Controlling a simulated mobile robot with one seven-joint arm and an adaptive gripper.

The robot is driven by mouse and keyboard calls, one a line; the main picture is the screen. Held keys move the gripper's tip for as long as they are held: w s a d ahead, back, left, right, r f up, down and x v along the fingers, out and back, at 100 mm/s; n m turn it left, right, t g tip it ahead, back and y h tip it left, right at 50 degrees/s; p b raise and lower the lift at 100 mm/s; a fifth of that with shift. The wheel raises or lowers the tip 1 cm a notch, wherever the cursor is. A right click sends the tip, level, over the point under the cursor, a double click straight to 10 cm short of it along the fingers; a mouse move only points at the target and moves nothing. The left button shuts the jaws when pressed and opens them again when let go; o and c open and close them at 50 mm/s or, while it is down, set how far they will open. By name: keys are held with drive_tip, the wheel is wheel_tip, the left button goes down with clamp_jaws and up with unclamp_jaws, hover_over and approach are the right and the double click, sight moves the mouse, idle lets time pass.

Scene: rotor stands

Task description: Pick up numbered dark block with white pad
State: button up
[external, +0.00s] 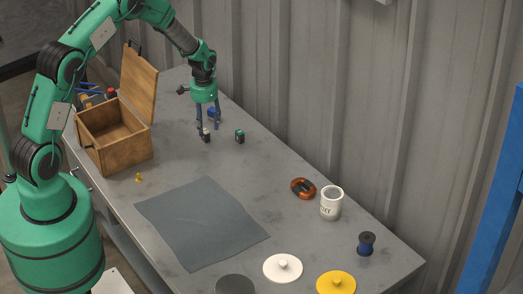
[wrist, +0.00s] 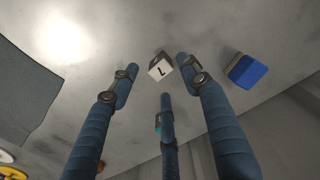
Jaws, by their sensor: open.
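The numbered dark block (wrist: 160,66) shows in the wrist view with a pale face bearing a dark mark like a 7 or L. It lies on the table just beyond and between the two upper fingertips. In the external view the small dark block (external: 206,138) sits right under the fingertips. My gripper (external: 208,128) points down with its fingers spread and nothing between them. Its three blue-grey fingers also show in the wrist view (wrist: 158,82). I cannot tell whether a fingertip touches the block.
A blue block (wrist: 246,70) lies right of the fingers, and a dark block with a teal face (external: 240,137) stands to the right. An open wooden box (external: 135,148) is at left. A grey cloth (external: 200,222), orange coil (external: 303,188) and white mug (external: 332,205) lie nearer the front.

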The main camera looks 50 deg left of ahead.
sight(205, 131)
drive_tip(key=shift+s+a+f+b, duration=0.15)
drive_tip(key=shift+f+b, duration=0.2)
drive_tip(key=shift+f, duration=1.9)
drive_tip(key=shift+c, duration=0.2)
clamp_jaws()
